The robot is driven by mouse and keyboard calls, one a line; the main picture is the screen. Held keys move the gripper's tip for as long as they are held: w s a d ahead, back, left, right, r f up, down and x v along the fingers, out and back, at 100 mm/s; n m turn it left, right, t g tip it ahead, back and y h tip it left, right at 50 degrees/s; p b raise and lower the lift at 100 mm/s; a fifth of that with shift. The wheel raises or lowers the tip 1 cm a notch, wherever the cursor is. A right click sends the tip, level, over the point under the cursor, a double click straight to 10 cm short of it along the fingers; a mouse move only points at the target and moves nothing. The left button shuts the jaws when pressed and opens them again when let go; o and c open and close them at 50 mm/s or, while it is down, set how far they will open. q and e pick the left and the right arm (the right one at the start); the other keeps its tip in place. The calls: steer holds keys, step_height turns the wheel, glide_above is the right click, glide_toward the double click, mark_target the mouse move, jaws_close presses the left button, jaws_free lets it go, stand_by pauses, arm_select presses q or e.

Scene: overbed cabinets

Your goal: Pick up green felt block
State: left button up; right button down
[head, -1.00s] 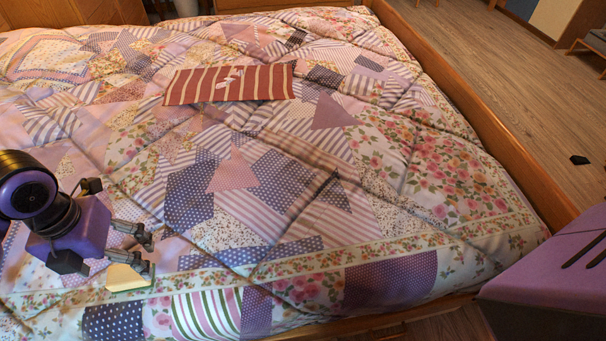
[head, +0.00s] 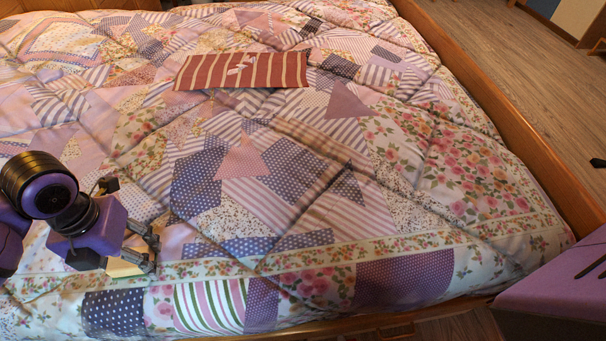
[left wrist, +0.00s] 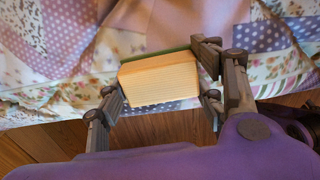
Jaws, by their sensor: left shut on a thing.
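The green felt block (left wrist: 158,78) is between the fingers of my left gripper (left wrist: 160,88) in the left wrist view. It shows a pale, wood-coloured ribbed face and a thin green layer along its far edge. In the head view the block (head: 122,268) is a small pale shape at the fingertips of my left gripper (head: 145,250), near the front left of the bed. The fingers are shut on its sides. Whether the block touches the quilt cannot be told. My right gripper is not in view.
A patchwork quilt (head: 330,215) covers the bed. A red striped cloth item (head: 242,71) lies toward the back with small pale pieces on it. A wooden bed rail (head: 500,105) runs along the right side, with wood floor (head: 530,70) beyond.

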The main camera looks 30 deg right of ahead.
arm_select(q)
steer(key=shift+r, duration=0.1)
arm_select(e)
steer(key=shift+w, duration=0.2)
